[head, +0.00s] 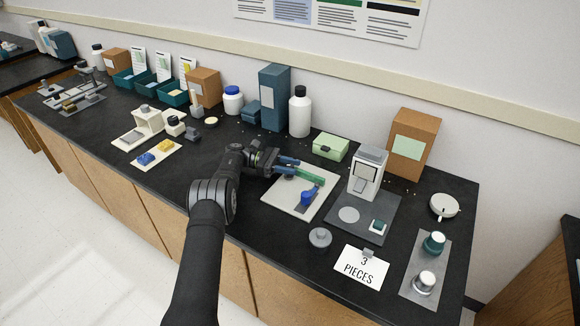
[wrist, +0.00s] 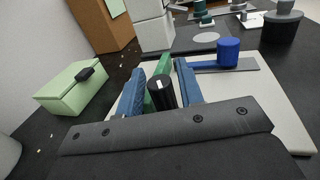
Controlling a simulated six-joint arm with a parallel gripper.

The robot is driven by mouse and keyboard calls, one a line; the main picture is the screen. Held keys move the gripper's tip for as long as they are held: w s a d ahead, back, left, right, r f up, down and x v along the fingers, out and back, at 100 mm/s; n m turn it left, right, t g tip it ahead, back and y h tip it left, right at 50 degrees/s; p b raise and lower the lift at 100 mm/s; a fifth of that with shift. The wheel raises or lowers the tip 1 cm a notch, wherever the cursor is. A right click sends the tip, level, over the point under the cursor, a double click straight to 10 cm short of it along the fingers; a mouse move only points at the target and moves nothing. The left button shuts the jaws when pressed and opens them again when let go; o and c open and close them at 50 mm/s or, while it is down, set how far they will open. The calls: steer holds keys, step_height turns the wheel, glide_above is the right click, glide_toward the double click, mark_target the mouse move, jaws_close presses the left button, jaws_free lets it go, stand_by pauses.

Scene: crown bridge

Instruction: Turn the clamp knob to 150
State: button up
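A black knob (wrist: 161,92) with a white mark on its end shows between my two blue fingers in the wrist view. I take it to be the clamp knob. It is in front of a green bar (wrist: 165,65), which also shows in the head view (head: 308,175). My gripper (head: 290,166) reaches over the left part of the pale board (head: 280,196); in the wrist view its fingers (wrist: 160,78) flank the knob. Whether they touch it is unclear. A blue cylinder (wrist: 228,52) stands on a grey strip on the board. No scale reading is legible.
A light green box (head: 330,147) stands behind the board. A white device (head: 367,172) on a dark plate is to the right. A grey round weight (head: 320,238) and a "3 PIECES" card (head: 361,268) are in front. A white bottle (head: 300,112) stands behind.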

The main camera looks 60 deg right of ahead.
steer(key=shift+o, duration=0.4)
step_height(320, 180, up, 4)
steer(key=shift+r, duration=0.25)
steer(key=s+a+r, duration=0.2)
steer(key=s+r, duration=0.4)
steer(key=s, duration=0.5)
steer(key=shift+s+r, duration=0.25)
steer(key=n+t+h, duration=1)
steer(key=h, duration=0.2)
glide_toward(290, 165)
steer(key=x, duration=1)
steer(key=shift+s+f, duration=0.15)
steer(key=shift+f, duration=0.2)
jaws_close()
